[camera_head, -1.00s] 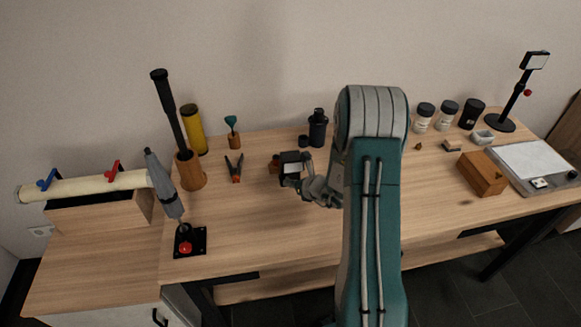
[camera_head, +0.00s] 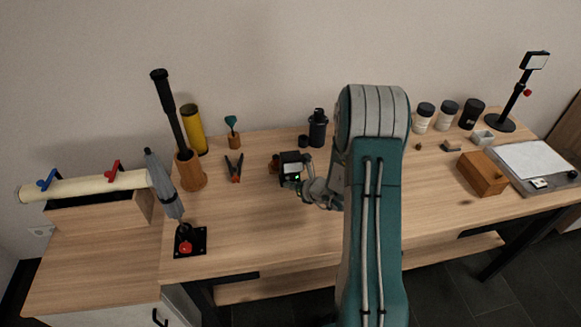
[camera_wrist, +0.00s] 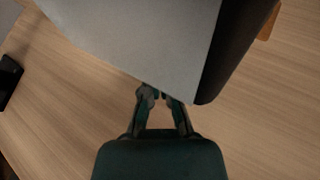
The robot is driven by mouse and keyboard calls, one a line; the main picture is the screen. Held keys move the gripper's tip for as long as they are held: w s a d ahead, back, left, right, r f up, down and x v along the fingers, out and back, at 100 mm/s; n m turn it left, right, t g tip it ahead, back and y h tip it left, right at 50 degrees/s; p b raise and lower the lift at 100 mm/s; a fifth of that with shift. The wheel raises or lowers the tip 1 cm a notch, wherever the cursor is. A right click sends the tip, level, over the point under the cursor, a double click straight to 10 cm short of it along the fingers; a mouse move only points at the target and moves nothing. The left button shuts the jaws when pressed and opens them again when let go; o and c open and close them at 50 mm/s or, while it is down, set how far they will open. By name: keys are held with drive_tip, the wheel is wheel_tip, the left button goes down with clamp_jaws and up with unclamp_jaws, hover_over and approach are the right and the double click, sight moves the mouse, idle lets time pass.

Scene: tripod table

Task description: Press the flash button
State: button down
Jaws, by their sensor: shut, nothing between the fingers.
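The flash (camera_head: 290,162) is a small black box with a pale face, standing mid-table. A small green light shows low on its right. In the wrist view the flash (camera_wrist: 150,40) is a large pale grey panel with a dark side, filling the top. My gripper (camera_head: 298,185) is at the flash's lower right. In the wrist view my gripper (camera_wrist: 158,94) is shut and empty, its fingertips at or under the panel's lower edge. I cannot make out the button itself, nor tell whether the fingertips touch it.
Pliers (camera_head: 234,168) lie left of the flash, and a black bottle (camera_head: 317,129) stands behind. A wooden box (camera_head: 482,174) is at the right. The table front left of my gripper is clear.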

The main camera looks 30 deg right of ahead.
drive_tip(key=shift+s, duration=0.2)
drive_tip(key=shift+s+a, duration=0.3)
drive_tip(key=shift+s, duration=0.6)
drive_tip(key=shift+s+a, duration=0.3)
drive_tip(key=shift+s, duration=0.65)
drive_tip(key=shift+s+a, duration=0.3)
drive_tip(key=shift+s, duration=0.6)
drive_tip(key=shift+a+r, duration=0.2)
drive_tip(key=shift+r, duration=0.1)
drive_tip(key=s+a+r+n+g+y, duration=0.2)
drive_tip(key=s+a+r+n+g, duration=0.15)
drive_tip(key=a+r+n, duration=0.55)
drive_tip(key=s+a+r+n+g+y, duration=0.25)
drive_tip(key=s+a+r+n, duration=0.25)
drive_tip(key=a+r+n, duration=0.35)
drive_tip(key=s+d+r+n+h, duration=0.2)
drive_tip(key=s+r+n+h, duration=0.2)
drive_tip(key=s+n, duration=0.3)
drive_tip(key=s+d+r+n+h, duration=0.3)
drive_tip(key=s+r+n+h, duration=0.2)
drive_tip(key=n, duration=0.5)
drive_tip(key=shift+s+d+r, duration=0.15)
drive_tip(key=shift+s+r, duration=0.45)
drive_tip(key=shift+s, duration=0.65)
